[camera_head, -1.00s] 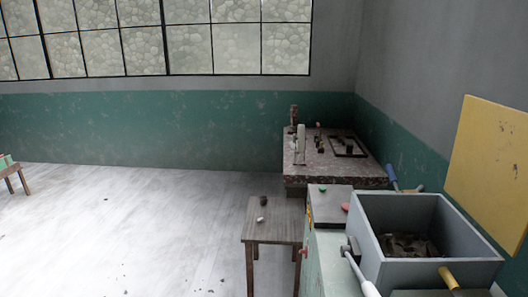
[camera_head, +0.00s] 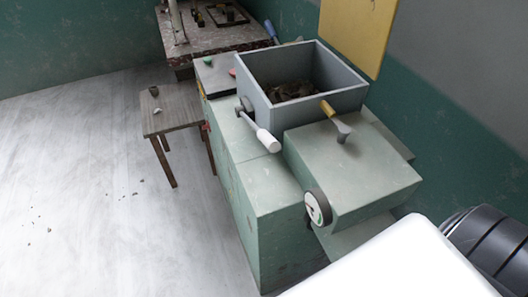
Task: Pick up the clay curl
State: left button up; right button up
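I cannot tell for certain which thing is the clay curl. A small dark piece (camera_head: 153,91) and a small pale piece (camera_head: 157,111) lie apart on a wooden stool (camera_head: 183,119) at the left. Brown clay scraps (camera_head: 290,92) lie inside a grey open-topped hopper (camera_head: 262,99) on a green machine. Small dark crumbs (camera_head: 136,194) are scattered on the floor, too small to make out. Neither of my grippers is in view.
The green machine (camera_head: 268,190) has a white-gripped lever (camera_head: 262,137), a yellow-handled lever (camera_head: 330,111) and a round gauge (camera_head: 318,207). A speckled table (camera_head: 215,38) stands behind. A yellow board (camera_head: 355,30) is on the wall. The floor (camera_head: 75,160) at left is open.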

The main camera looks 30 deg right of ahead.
aim_at(153, 90)
jog(key=i+j, duration=0.2)
jog(key=j, duration=0.15)
jog(key=i+j, duration=0.45)
jog(key=j, duration=0.25)
